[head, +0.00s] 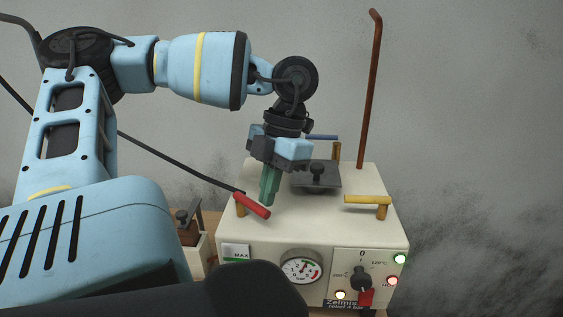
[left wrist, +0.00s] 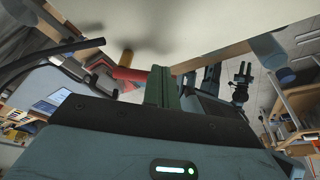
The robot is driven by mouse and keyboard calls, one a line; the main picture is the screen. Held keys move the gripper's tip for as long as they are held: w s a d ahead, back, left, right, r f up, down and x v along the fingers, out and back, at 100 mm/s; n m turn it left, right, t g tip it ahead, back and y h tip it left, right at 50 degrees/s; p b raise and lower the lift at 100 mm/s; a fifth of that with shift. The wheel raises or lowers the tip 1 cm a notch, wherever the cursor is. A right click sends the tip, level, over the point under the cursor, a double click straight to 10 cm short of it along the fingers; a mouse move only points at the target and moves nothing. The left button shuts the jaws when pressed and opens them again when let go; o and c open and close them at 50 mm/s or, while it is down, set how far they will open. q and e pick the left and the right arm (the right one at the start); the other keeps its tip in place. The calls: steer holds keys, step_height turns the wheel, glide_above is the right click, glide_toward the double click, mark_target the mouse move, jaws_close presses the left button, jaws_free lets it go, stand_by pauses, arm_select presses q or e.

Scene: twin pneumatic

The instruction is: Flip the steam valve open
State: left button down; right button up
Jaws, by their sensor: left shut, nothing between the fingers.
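A cream machine (head: 300,235) stands against the wall with several lever handles on its top. A red lever (head: 253,205) sits at its front left on a brass post, a yellow lever (head: 367,200) at the right, and a blue lever (head: 322,137) at the back. I cannot tell which is the steam valve. My left gripper (head: 267,200) points down over the top, its green fingers shut and empty, just beside the red lever. In the left wrist view the red lever (left wrist: 130,75) shows left of the shut fingers (left wrist: 161,75); contact is unclear. My right gripper is out of view.
A dark plate with a knob (head: 318,178) lies behind my fingers. A copper pipe (head: 370,90) rises at the back right. A black hose (head: 170,158) runs to the machine's left. The front carries a gauge (head: 301,267) and a selector knob (head: 360,279).

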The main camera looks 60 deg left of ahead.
mark_target(257, 211)
arm_select(q)
steer(key=m, duration=0.1)
steer(key=s+m+y, duration=0.1)
steer(key=m, duration=0.1)
steer(key=shift+s+d+f, duration=0.1)
steer(key=shift+d, duration=0.3)
steer(key=m, duration=0.1)
steer(key=s+m, duration=0.1)
steer(key=shift+s+d+m+y, duration=0.1)
steer(key=shift+d+m+y, duration=0.2)
steer(key=shift+y, duration=0.1)
steer(key=shift+s, duration=1.1)
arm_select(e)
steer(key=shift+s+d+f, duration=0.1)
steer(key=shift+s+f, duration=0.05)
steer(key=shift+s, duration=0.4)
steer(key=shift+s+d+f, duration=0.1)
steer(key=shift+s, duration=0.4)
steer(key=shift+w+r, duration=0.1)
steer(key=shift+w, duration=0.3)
